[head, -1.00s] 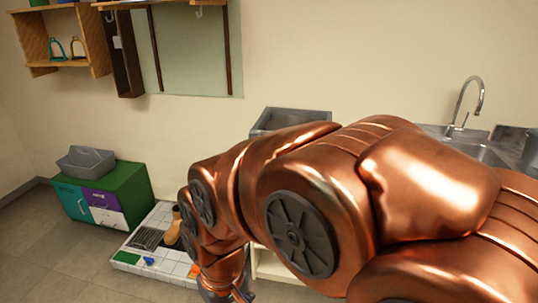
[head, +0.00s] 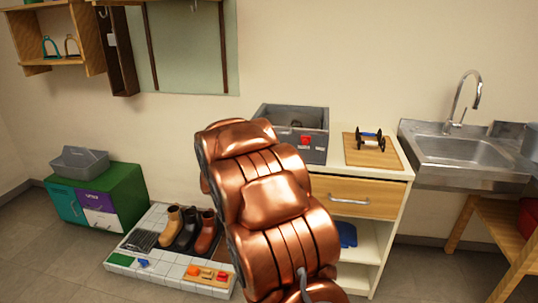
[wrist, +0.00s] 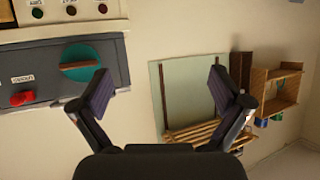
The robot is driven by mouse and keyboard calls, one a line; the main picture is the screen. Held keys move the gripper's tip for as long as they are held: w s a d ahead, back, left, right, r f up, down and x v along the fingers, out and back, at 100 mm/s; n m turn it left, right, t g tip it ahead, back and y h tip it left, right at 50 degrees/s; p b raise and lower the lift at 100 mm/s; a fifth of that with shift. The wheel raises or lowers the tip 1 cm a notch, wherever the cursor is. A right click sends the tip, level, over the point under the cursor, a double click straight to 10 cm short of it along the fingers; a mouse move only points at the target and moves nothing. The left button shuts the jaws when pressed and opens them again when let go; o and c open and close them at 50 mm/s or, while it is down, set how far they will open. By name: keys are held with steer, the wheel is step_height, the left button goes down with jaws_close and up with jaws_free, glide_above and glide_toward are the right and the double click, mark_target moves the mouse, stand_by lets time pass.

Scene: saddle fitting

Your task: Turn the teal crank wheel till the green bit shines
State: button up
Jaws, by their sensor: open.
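A round teal wheel (wrist: 80,62) with a brown bar across it sits on a grey panel (wrist: 45,72) at the left of the wrist view. A small dark green round piece (wrist: 37,11) is on the pale panel above; I cannot tell whether it shines. My gripper (wrist: 165,92) is open and empty. Its left finger overlaps the wheel's lower right edge in the picture, and I cannot tell whether they touch. The head view shows neither the wheel nor my gripper.
A red knob (wrist: 22,98) is left of the wheel. In the head view, a grey bin (head: 300,130) and a wooden board (head: 378,152) stand on the counter beside a sink (head: 460,150). Boots (head: 190,230) stand on a tiled platform. A green cabinet (head: 125,185) is at left.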

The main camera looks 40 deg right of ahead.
steer(key=shift+w+d+f+m+h, duration=0.45)
steer(key=shift+d+h, duration=0.85)
steer(key=shift+d, duration=2.7)
steer(key=shift+w+d+f+m+h, duration=0.1)
steer(key=shift+w+d+m+h, duration=0.9)
steer(key=shift+d, duration=3.05)
steer(key=shift+w+d+f+m+h, duration=0.1)
steer(key=shift+d+f+m+h, duration=0.2)
steer(key=shift+d+h, duration=2.5)
steer(key=shift+d+y, duration=1.2)
steer(key=c, duration=1)
